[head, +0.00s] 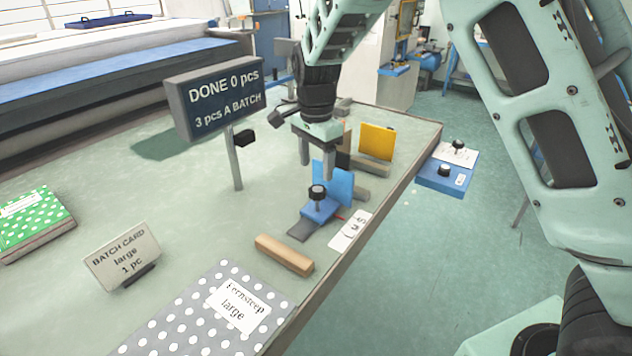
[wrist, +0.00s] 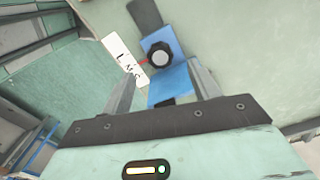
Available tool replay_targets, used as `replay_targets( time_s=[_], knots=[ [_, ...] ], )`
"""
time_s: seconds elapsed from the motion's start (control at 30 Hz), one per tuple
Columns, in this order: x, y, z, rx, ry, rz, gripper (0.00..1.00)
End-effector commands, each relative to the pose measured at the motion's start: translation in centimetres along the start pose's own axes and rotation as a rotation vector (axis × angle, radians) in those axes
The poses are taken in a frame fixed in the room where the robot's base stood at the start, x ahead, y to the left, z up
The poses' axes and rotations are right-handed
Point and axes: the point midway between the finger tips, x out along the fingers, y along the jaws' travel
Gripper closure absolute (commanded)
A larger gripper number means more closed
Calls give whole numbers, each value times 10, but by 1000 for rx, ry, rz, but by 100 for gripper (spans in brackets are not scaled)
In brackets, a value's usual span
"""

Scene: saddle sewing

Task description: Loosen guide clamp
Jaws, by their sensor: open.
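The guide clamp is a black round knob (head: 317,192) on a blue block (head: 319,209), set on a dark rail (head: 302,229) beside an upright blue plate (head: 333,184). In the wrist view the black knob (wrist: 160,55) is ahead of and between the fingers, on the blue block (wrist: 152,44). A white scale card (head: 350,231) with the letters L, M, S lies beside the rail; a short red pointer (wrist: 143,61) from the block points at it. My gripper (head: 316,172) is open and empty, above and slightly behind the knob, apart from it.
A wooden bar (head: 284,254) and a dotted grey piece (head: 190,315) labelled large lie in front. A sign (head: 214,97) on a post stands left, a batch card (head: 122,257) farther left. A yellow plate (head: 377,142) stands behind. The table's right edge is close.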

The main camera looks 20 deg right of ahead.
Motion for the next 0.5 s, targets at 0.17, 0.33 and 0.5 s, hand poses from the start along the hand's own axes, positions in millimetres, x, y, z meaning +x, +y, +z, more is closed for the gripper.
replay_targets(
  time_s=[0.17,0.33,0.5],
  knots=[
    [34,1,0,1,0,5,39],
    [55,1,0,-1,-1,3,39],
    [64,1,0,-1,0,1,39]
  ],
)
